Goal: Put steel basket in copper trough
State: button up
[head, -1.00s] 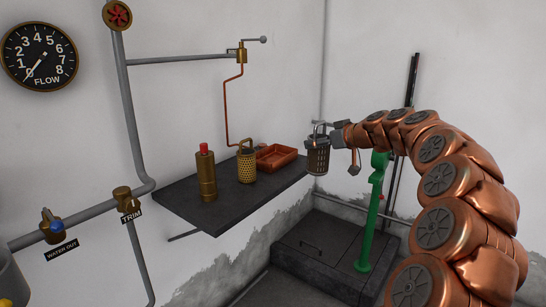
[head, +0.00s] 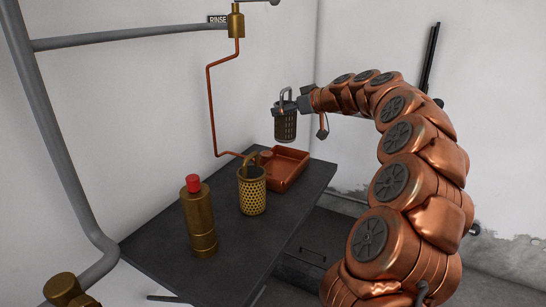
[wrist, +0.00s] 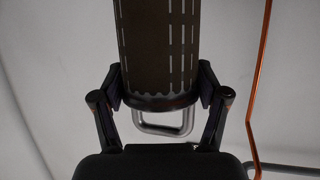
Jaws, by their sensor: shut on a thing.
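The steel basket (head: 286,124), a dark grey slotted cylinder with a looped handle, hangs upright in the air in the head view. My gripper (head: 303,101) is shut on it near its top. In the wrist view my gripper (wrist: 160,92) has a finger on each side of the basket (wrist: 157,45), with the handle toward my palm. The copper trough (head: 290,168), a shallow rectangular tray, sits on the far end of the dark shelf (head: 232,235). The trough's inside is partly visible.
A brass perforated basket (head: 252,192) with a handle stands close in front of the trough. A brass bottle with a red cap (head: 199,220) stands nearer. A thin copper pipe (head: 211,110) runs down the wall to the trough. The shelf's near right part is clear.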

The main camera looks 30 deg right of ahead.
aim_at(285, 137)
jog(key=f, duration=0.5)
jog(key=shift+w+a+f, duration=0.1)
jog(key=shift+w+f, duration=0.05)
jog(key=shift+w, duration=0.1)
jog(key=shift+f, duration=2.25)
jog(key=shift+f, duration=0.2)
jog(key=o, duration=1.5)
jog(key=shift+c, duration=0.2)
jog(key=shift+r, duration=0.15)
jog(key=shift+r, duration=0.15)
jog(key=b+v, duration=0.1)
jog(key=v, duration=1.1)
jog(key=shift+f, duration=0.25)
jog(key=shift+s, duration=0.1)
